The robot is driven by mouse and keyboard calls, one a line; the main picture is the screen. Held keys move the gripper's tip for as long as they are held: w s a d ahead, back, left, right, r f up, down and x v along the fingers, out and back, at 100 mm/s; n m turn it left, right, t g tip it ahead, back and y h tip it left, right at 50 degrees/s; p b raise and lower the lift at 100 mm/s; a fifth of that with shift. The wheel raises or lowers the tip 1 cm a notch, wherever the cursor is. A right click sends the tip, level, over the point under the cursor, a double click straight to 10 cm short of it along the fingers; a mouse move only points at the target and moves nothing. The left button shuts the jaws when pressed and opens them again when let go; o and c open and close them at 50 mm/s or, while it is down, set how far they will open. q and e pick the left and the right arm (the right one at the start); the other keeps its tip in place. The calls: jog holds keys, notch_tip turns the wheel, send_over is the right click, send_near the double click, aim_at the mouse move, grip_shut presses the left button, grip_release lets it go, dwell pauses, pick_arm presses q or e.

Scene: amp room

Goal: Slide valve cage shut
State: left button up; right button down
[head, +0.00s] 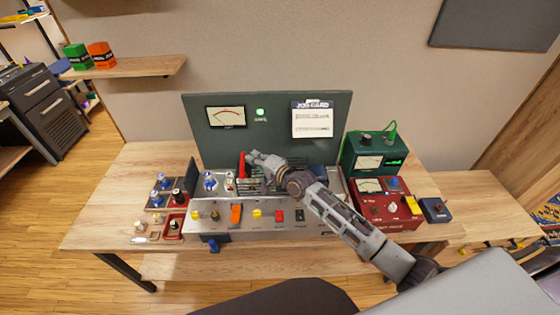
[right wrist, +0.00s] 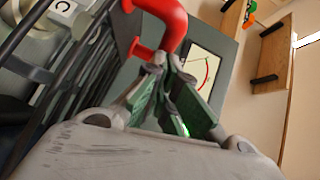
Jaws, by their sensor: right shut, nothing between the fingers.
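The valve cage shows as dark bars (right wrist: 92,62) at the left of the right wrist view. In the head view its dark bars (head: 247,187) are partly hidden behind my right gripper. A red handle (right wrist: 172,18) rises from the cage; in the head view the red handle (head: 242,165) stands just left of the fingertips. Valves (head: 210,181) stand uncovered left of the handle. My right gripper (head: 250,156) is shut and empty, its fingertips (right wrist: 170,66) close beside the handle. I cannot tell whether they touch it. My left gripper is out of view.
The amplifier's upright green panel (head: 270,115) stands behind the cage. Knobs and switches line its front (head: 260,222). A green meter box (head: 370,155) and a red box (head: 385,200) stand at right; small trays (head: 172,225) lie at left.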

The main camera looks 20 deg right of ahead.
jog(key=w+a, duration=0.1)
jog(key=a, duration=0.4)
jog(key=w+a+p, duration=0.1)
jog(key=w+a, duration=0.1)
jog(key=a, duration=0.4)
jog(key=w+a, duration=0.2)
jog(key=a, duration=0.3)
jog(key=shift+a+p, duration=0.3)
jog(key=shift+a, duration=0.1)
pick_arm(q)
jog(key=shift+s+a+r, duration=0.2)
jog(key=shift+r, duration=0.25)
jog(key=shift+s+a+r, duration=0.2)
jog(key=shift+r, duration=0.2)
pick_arm(e)
jog(key=shift+s+a, duration=0.1)
jog(key=shift+r, duration=0.1)
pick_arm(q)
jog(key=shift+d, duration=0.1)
